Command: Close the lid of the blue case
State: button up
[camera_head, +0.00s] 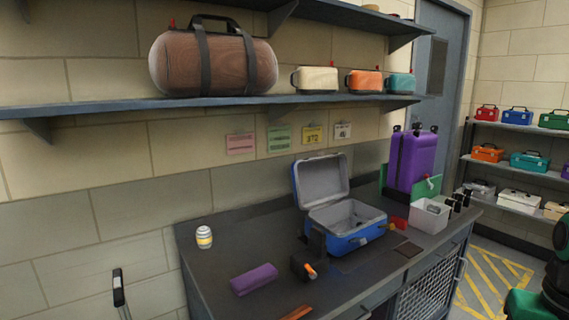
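The blue case (347,236) stands on the dark workbench (216,272). Its lid (321,180) is open, standing up at the back and showing a grey lining. The grey inside of the case looks empty. Small latches show on its front side. My gripper is not in view, so its state and its place relative to the case do not show.
A wall shelf (215,102) hangs above.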

aim_at(321, 180)
jog(key=u, duration=0.1)
jog(key=i, duration=1)
jog(key=z, duration=0.05)
